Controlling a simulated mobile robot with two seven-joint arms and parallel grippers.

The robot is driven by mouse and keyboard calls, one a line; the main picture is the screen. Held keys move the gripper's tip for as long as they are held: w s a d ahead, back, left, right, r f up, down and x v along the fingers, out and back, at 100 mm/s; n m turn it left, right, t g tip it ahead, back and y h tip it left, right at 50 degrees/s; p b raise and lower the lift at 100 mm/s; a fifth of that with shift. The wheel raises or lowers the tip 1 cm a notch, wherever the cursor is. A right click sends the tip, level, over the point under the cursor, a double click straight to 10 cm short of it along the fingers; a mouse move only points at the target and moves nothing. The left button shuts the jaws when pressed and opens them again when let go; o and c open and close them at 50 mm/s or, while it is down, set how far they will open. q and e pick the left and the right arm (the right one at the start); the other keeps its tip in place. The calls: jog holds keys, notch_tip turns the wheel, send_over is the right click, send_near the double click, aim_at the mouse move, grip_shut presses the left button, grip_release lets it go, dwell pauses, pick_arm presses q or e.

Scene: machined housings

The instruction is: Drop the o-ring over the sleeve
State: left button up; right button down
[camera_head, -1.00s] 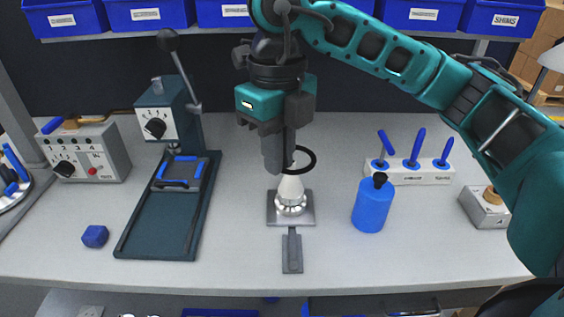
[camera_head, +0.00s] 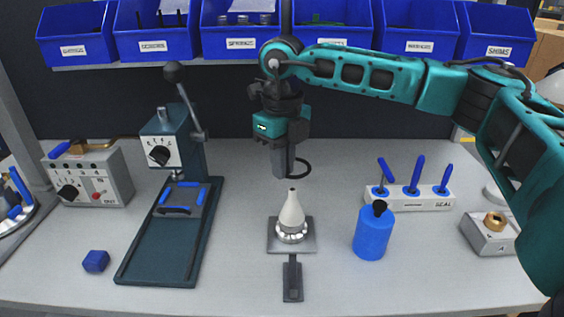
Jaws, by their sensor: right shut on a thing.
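The black o-ring (camera_head: 307,170) is held at its left side by my right gripper (camera_head: 285,174), which is shut on it. The ring hangs out to the right of the fingers, above and behind the sleeve. The white cone-shaped sleeve (camera_head: 292,212) stands upright on a shiny metal housing (camera_head: 291,233) on a square grey plate. The ring is clear of the sleeve's tip and does not surround it. My left gripper is not in view.
A blue bottle (camera_head: 373,232) with a black cap stands right of the plate. A white holder with blue-handled tools (camera_head: 412,200) is behind it. A lever press (camera_head: 172,200) stands left. Blue bins (camera_head: 242,38) hang at the back.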

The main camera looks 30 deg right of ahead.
notch_tip(320, 180, down, 7)
jog(key=b, duration=0.5)
jog(key=shift+f, duration=0.15)
jog(key=c, duration=1.1)
grip_release()
notch_tip(320, 180, up, 13)
jog(key=shift+a+r, duration=0.1)
jog(key=shift+a, duration=0.05)
jog(key=shift+s, duration=0.1)
